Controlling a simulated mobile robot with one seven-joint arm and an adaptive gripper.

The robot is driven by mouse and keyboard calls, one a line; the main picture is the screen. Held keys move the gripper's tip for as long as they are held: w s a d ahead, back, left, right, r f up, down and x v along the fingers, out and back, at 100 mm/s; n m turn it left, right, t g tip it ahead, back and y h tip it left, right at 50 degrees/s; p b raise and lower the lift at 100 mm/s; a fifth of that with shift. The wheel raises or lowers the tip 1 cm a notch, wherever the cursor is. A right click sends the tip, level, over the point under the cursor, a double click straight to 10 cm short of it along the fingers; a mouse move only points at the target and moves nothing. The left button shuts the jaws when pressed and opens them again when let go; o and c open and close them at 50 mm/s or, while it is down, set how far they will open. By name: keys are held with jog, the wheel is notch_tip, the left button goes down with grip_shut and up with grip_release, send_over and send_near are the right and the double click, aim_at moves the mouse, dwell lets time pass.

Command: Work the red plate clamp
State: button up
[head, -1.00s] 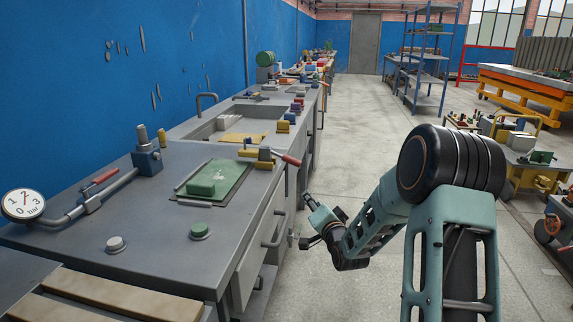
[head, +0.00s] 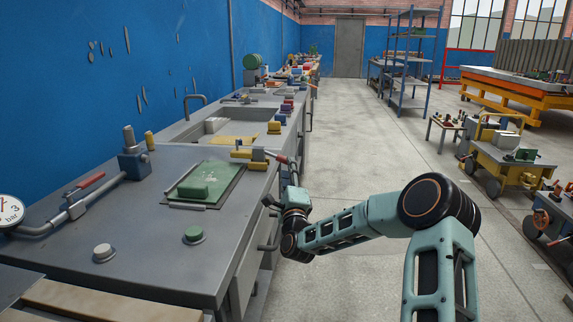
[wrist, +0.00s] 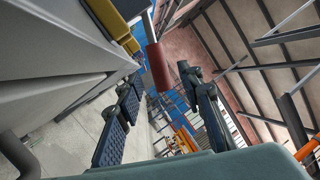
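The red-handled plate clamp (head: 258,155) sits at the right edge of the grey bench, beside a green plate (head: 207,184) with a green block on it. Its red handle (head: 279,157) sticks out past the bench edge. In the head view my gripper (head: 291,171) is just at the handle's outer end, partly hidden by my own wrist. In the wrist view my gripper (wrist: 160,77) is open, and the red handle (wrist: 158,67) shows between the two fingers near their tips. I see gaps on both sides of it there. The clamp's yellow part (wrist: 112,25) is at upper left.
The grey bench (head: 140,225) carries a pipe with another red handle (head: 90,180), a gauge (head: 10,209), and green (head: 193,233) and pale (head: 103,251) buttons. Drawer handles (head: 267,230) project from its front. The floor (head: 345,130) right of the bench is clear.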

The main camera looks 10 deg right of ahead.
aim_at(280, 159)
jog(key=shift+b+x, duration=0.3)
jog(key=shift+x, duration=2.1)
jog(key=shift+a, duration=0.1)
grip_shut()
